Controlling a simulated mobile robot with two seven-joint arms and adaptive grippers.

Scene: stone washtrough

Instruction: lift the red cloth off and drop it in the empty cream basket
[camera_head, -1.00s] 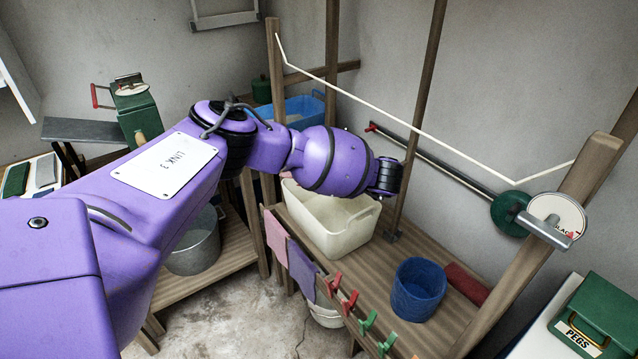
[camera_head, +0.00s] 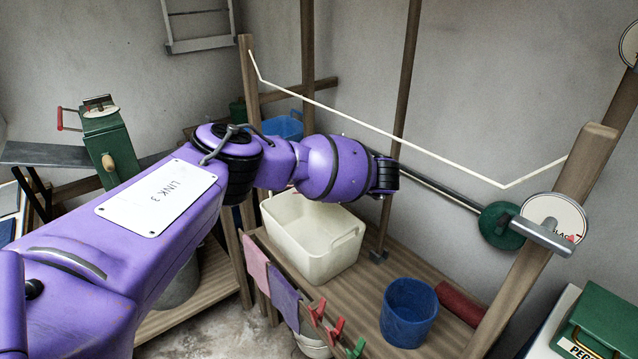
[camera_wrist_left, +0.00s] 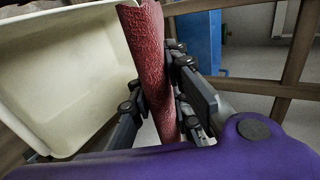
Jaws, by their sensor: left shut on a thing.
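The red cloth (camera_wrist_left: 148,38) shows in the left wrist view as a long, textured dark red strip. My left gripper (camera_wrist_left: 157,82) is shut on it, with one finger on each side. The cream basket (camera_wrist_left: 58,78) lies just left of the cloth in that view, and what I see of its inside is empty. In the head view the cream basket (camera_head: 335,262) stands on the slatted bench, partly behind my left arm. My left fingers and the held cloth are hidden in that view. My right gripper is not in view.
A blue bucket (camera_head: 408,312) and a dark red roll (camera_head: 461,303) are on the bench right of the basket. A sagging white line (camera_head: 400,140) runs between wooden posts. Pink (camera_head: 256,270) and purple (camera_head: 285,300) cloths hang at the front, near red pegs (camera_head: 338,328).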

